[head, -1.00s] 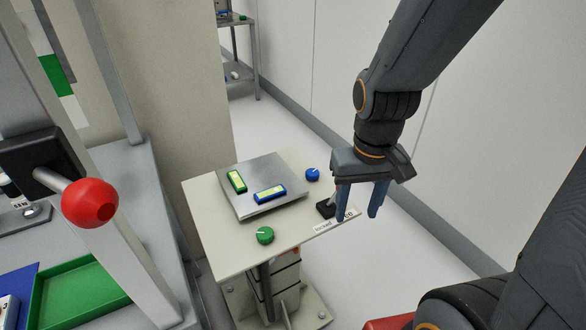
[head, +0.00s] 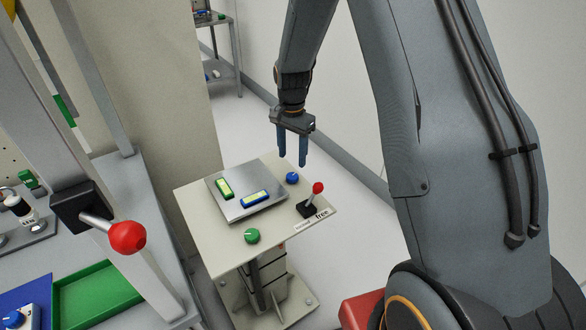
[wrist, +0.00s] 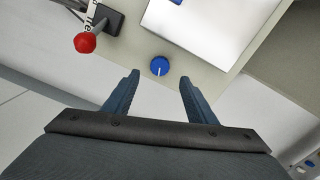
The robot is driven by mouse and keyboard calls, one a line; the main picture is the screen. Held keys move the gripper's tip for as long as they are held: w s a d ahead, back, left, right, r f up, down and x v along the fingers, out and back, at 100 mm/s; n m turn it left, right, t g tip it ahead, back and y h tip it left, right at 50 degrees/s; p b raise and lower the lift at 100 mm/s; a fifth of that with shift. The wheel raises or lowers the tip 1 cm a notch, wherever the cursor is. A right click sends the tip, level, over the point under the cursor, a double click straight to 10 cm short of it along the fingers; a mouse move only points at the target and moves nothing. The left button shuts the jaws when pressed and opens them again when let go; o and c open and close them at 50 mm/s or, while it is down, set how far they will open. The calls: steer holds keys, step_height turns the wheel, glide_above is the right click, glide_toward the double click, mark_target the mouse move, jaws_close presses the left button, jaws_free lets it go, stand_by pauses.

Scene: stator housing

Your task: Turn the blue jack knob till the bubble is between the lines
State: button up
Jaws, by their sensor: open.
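The blue jack knob (head: 292,178) sits at the far right corner of a small pedestal table (head: 200,225). It also shows in the wrist view (wrist: 160,66), with a pale pointer line, just beyond and between my fingertips. My gripper (head: 293,164) is open and empty, above the table's far edge near the blue knob and apart from it. A steel plate (head: 240,208) on the table bears a green-framed level (head: 225,188) and a blue-framed level (head: 255,199). The bubbles are too small to place against the lines.
A green knob (head: 252,236) is at the table's front. A red-ball lever (head: 318,188) stands at the right corner beside a label reading "free" (head: 322,213). Another red-ball lever (head: 127,237) and a green tray (head: 95,300) are at left.

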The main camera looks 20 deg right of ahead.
mark_target(292, 175)
steer(key=shift+f+p, duration=1.15)
steer(key=shift+f, duration=2.65)
steer(key=shift+c, duration=0.3)
steer(key=c, duration=1)
